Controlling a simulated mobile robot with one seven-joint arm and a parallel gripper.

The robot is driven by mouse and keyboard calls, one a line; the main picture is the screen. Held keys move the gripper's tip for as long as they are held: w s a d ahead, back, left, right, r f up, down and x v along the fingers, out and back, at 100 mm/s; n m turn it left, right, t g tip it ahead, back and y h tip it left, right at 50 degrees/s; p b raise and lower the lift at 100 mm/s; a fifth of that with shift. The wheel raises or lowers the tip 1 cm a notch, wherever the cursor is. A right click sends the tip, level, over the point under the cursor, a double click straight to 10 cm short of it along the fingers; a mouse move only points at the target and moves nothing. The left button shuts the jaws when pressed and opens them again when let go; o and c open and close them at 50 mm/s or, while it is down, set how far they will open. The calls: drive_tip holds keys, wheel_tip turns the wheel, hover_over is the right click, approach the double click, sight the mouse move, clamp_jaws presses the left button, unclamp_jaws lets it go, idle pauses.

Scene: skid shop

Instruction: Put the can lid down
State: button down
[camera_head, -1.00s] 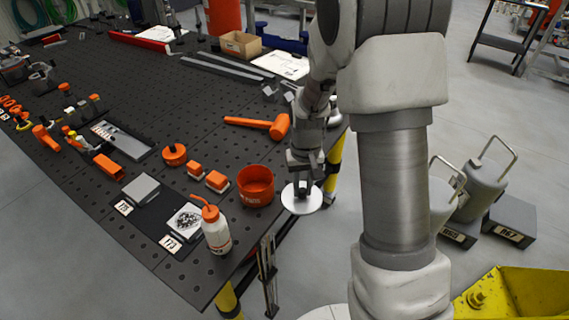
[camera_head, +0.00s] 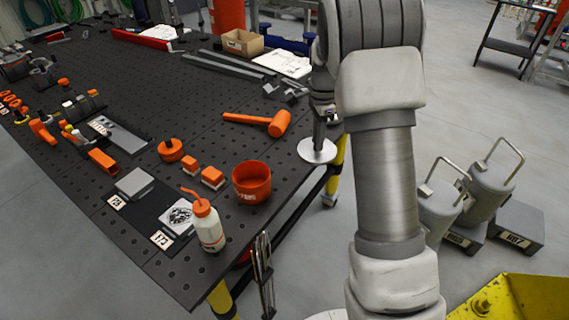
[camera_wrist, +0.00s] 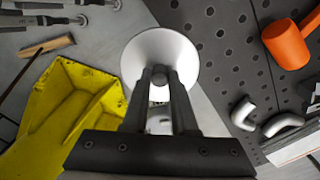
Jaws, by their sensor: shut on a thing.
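The can lid, a round pale disc (camera_head: 316,153), hangs flat below my gripper (camera_head: 319,128) near the table's right edge. In the wrist view the lid (camera_wrist: 185,52) appears beyond the fingertips. My gripper (camera_wrist: 160,76) is shut on the small knob at the lid's middle. The lid overlaps the table edge in that view, partly over grey floor. How high it hangs cannot be told. An open orange can (camera_head: 252,190) stands on the table to the lid's lower left, apart from it. The upper gripper is partly hidden by my arm in the head view.
The dark perforated table (camera_head: 130,70) holds an orange mallet (camera_head: 262,122), a white squeeze bottle (camera_head: 209,228) and grey bent pipe pieces (camera_head: 285,91). Bare tabletop lies between mallet and lid. Grey canisters (camera_head: 490,185) and a yellow object (camera_head: 510,300) stand on the floor to the right.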

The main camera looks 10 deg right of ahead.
drive_tip(key=shift+w+d, duration=0.1)
drive_tip(key=shift+w, duration=0.1)
drive_tip(key=shift+w+f+m, duration=0.1)
drive_tip(key=shift+w+m, duration=0.1)
drive_tip(key=shift+m, duration=0.1)
drive_tip(key=w+a+f, duration=0.2)
drive_tip(key=w+a+f+p, duration=0.1)
drive_tip(key=w+a+f, duration=0.1)
drive_tip(key=w+a, duration=0.1)
drive_tip(key=w+a+f, duration=0.2)
drive_tip(key=w, duration=0.1)
drive_tip(key=shift+w+a+f+p, duration=0.2)
drive_tip(key=shift+f+p, duration=0.15)
drive_tip(key=shift+p, duration=0.05)
drive_tip(key=shift+f, duration=1.95)
drive_tip(key=shift+f, duration=0.2)
drive_tip(key=c, duration=0.7)
unclamp_jaws()
drive_tip(key=shift+r, duration=0.1)
